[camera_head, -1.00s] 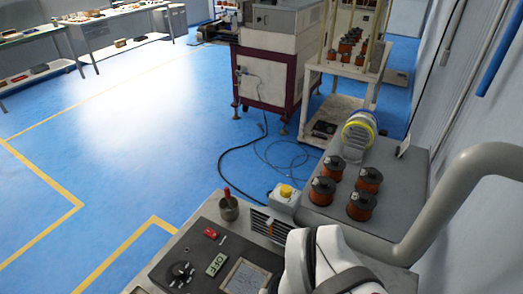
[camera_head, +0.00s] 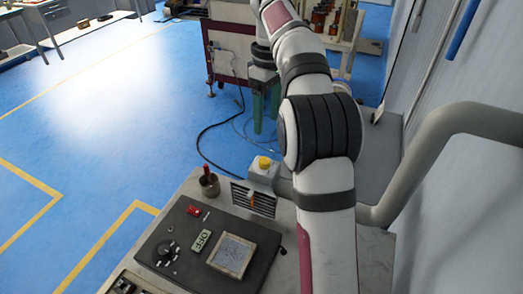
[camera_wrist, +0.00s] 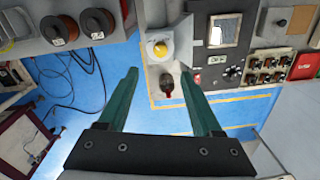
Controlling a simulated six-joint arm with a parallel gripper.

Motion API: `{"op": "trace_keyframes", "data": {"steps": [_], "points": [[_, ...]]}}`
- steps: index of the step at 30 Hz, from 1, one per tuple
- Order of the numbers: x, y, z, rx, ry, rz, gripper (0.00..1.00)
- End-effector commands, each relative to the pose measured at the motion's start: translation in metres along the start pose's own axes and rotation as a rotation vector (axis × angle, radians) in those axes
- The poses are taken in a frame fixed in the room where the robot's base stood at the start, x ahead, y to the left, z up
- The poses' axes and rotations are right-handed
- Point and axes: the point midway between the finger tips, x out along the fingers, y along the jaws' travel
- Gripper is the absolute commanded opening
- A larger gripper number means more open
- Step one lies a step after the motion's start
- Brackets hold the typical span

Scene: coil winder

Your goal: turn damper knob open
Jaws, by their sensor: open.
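A black rotary knob (camera_head: 166,252) with light marks around it sits on the dark control panel (camera_head: 190,228). It also shows in the wrist view (camera_wrist: 234,73), at the right. A small orange piece (camera_head: 251,201) shows on the slotted grille (camera_head: 264,204) behind the panel. No label reads clearly enough to tell which of these is the damper knob. My gripper (camera_head: 266,124) has green fingers pointing down, high and beyond the bench. In the wrist view the open fingers (camera_wrist: 160,75) stand wide apart with nothing held. The knob lies outside them, to the right.
A grey box with a yellow button (camera_head: 264,163) stands behind the panel. A metal cup with a red-handled tool (camera_head: 209,183) is beside the grille. A thick grey pipe (camera_head: 420,155) curves along the right. Copper coils (camera_wrist: 75,25) lie at upper left in the wrist view.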

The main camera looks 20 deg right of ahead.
Motion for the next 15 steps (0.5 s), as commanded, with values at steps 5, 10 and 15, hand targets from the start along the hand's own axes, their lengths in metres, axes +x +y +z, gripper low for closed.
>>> {"op": "trace_keyframes", "data": {"steps": [5,10,15], "points": [[0.056,-0.002,0.001,0.001,-0.003,-0.006,0.66],[0.096,-0.002,0.0,0.002,-0.001,-0.004,0.66],[0.117,-0.001,0.0,0.002,0.001,-0.002,0.66]]}}
